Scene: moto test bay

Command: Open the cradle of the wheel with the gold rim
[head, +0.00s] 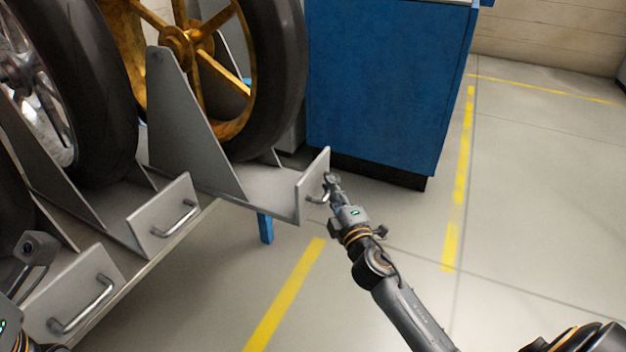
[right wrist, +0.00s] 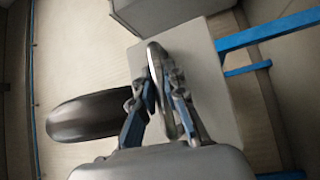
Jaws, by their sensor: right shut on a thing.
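The gold-rimmed wheel (head: 240,115) with a black tyre stands upright in a grey cradle (head: 265,185) at the upper left of the head view. This cradle's front plate (head: 306,190) stands farther out than the neighbouring ones. My right gripper (head: 328,186) is shut on the bar handle (head: 314,198) of that plate. In the right wrist view the fingers (right wrist: 158,95) are on either side of the handle (right wrist: 154,65), against the pale plate (right wrist: 205,70).
A second cradle with a handle (head: 175,220) holds a silver-rimmed wheel (head: 95,110). Another handled cradle front (head: 75,300) is nearer, lower left. A blue cabinet (head: 385,90) stands behind the pulled-out cradle. The floor (head: 540,190) to the right is clear, with yellow lines.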

